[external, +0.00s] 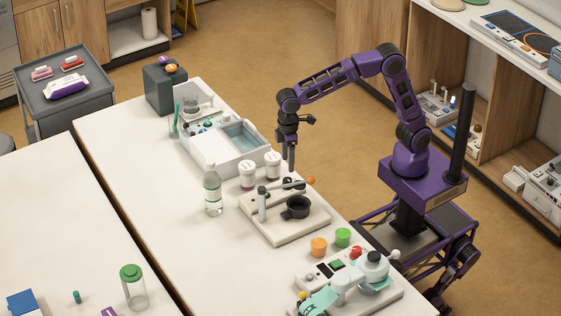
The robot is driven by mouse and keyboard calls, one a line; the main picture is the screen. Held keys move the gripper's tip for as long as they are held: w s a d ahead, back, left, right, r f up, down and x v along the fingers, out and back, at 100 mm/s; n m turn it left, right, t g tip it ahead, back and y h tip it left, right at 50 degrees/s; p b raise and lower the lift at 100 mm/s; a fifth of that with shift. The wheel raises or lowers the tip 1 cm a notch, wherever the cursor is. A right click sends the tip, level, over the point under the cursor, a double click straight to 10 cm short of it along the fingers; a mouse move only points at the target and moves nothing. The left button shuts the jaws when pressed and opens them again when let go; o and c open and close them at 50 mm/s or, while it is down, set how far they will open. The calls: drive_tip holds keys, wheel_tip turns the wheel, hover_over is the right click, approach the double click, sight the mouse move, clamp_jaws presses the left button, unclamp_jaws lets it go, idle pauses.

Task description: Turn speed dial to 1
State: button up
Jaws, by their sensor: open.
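My gripper (291,167) points straight down over the table, above the back edge of a cream board with a black cup. It is open, with nothing seen between its fingers. No dial can be made out for certain as the speed dial. Any marks on the knob are too small to read.
The cream board (286,232) carries a black cup (296,207), a post and an orange-tipped lever. White jars (247,175), a clear bottle (212,192) and a white basin unit (225,153) stand left. Orange (319,247) and green (343,237) cups stand behind the appliance.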

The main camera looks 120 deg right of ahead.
sight(288, 179)
wheel_tip(288, 179, down, 8)
drive_tip(key=shift+r+b, duration=0.1)
drive_tip(key=shift+b, duration=0.5)
drive_tip(key=shift+c, duration=0.3)
clamp_jaws()
